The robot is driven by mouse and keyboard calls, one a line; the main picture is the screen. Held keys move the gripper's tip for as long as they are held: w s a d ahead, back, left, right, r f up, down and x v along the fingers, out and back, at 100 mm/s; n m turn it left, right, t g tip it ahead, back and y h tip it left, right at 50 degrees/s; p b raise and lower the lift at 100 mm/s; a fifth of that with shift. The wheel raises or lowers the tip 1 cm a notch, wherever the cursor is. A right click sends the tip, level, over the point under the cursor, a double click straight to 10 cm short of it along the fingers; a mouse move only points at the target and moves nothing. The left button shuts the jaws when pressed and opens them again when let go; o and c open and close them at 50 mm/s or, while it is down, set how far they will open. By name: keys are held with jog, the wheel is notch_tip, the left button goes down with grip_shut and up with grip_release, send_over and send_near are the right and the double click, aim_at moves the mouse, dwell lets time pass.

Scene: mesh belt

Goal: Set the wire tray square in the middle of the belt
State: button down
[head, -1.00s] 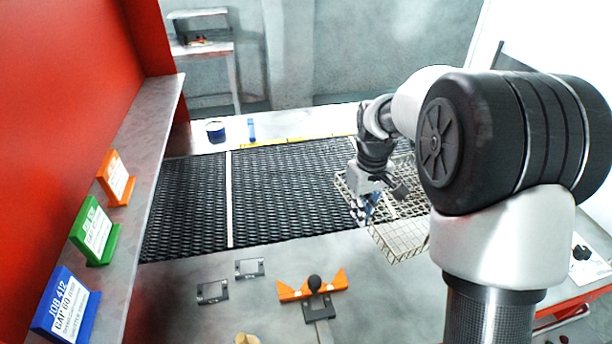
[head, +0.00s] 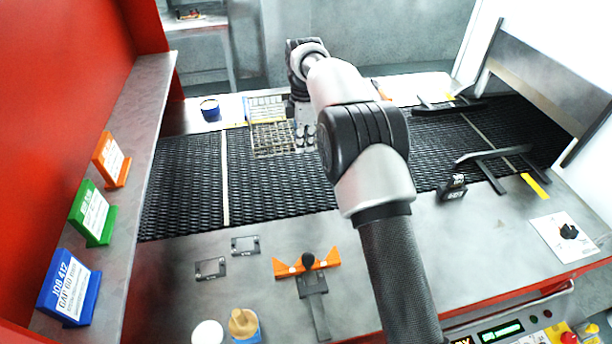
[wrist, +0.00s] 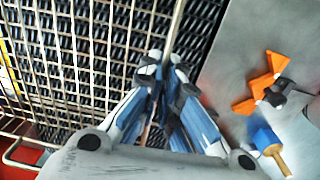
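The wire tray (head: 272,140) is an open mesh basket at the far edge of the black mesh belt (head: 185,185). In the head view its far part overlaps the pale far ledge, and its near part overlaps the belt. I cannot tell whether it hangs above the belt or touches it. My gripper (head: 306,137) is at the tray's right side. In the wrist view, my gripper's blue-grey fingers (wrist: 164,72) pinch the tray's rim, and the wire tray (wrist: 95,45) spreads to the left. My arm may hide part of its right side.
A blue tin (head: 209,110) stands on the far ledge, left of the tray. Dark guide rails (head: 482,154) cross the belt at right. An orange fixture (head: 307,266) with a black knob sits on the near bench. The left belt is clear around a pale strip (head: 225,180).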

aim_at(304, 187)
notch_tip(304, 187, down, 15)
jog(key=b, duration=0.3)
jog(key=shift+w, duration=0.1)
jog(key=shift+f, duration=0.1)
jog(key=c, duration=2.3)
grip_release()
jog(key=shift+f, duration=0.15)
jog(key=o, duration=0.5)
notch_tip(304, 187, up, 12)
jog(key=p, duration=0.3)
jog(key=shift+s+r, duration=0.2)
jog(key=shift+r, duration=0.05)
